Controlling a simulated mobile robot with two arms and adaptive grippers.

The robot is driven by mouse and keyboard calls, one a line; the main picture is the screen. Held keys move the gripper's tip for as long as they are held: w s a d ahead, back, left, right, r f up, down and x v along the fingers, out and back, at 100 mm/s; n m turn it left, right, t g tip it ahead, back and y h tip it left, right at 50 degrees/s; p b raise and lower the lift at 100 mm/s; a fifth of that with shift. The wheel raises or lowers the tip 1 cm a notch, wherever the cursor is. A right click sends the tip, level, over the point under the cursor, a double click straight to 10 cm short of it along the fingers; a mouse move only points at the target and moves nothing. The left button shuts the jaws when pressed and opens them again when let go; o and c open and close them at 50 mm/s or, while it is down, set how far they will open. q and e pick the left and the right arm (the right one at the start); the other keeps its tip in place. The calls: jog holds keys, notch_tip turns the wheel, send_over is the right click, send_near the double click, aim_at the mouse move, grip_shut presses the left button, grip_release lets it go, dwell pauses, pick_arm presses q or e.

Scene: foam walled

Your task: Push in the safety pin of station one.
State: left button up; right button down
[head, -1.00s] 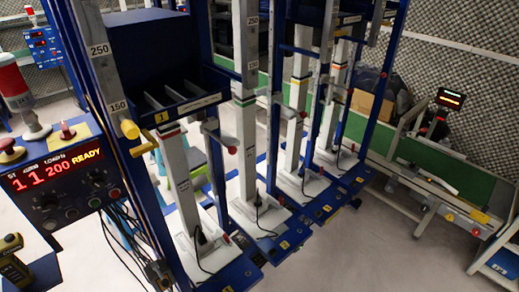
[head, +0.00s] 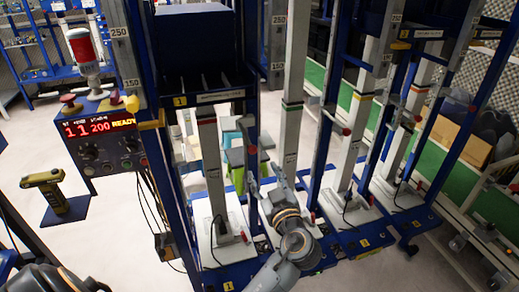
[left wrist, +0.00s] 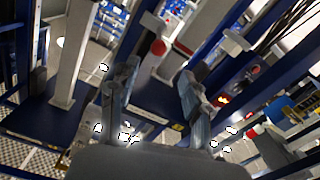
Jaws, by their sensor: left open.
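Station one is the frame with the yellow "1" label (head: 180,101). A red-ended pin (head: 251,150) sticks out at the post on its right side. I cannot tell how far it is pushed in. My left gripper (head: 268,184) is open and empty, just below and right of that pin, in front of the station's lower part. In the left wrist view a red-ended pin (left wrist: 158,47) shows just beyond the tips of my open left gripper (left wrist: 160,72), apart from them.
A control box with a red display reading READY (head: 99,128) stands left of station one. A yellow handle (head: 151,124) juts from the left post. A yellow-black tool (head: 53,191) sits on a small shelf. More stations and a green conveyor (head: 432,158) lie to the right.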

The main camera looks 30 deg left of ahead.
aim_at(254, 152)
pick_arm(q)
jog(key=p+x, duration=0.3)
jog(key=x, duration=0.7)
jog(key=shift+w, duration=0.15)
jog(key=shift+p+x, duration=0.35)
jog(key=shift+x, duration=0.45)
jog(key=shift+f, duration=0.1)
pick_arm(e)
jog(key=r, duration=0.4)
jog(key=shift+d+r, duration=0.1)
jog(key=shift+d, duration=0.1)
pick_arm(q)
jog(key=shift+c, duration=0.2)
grip_shut()
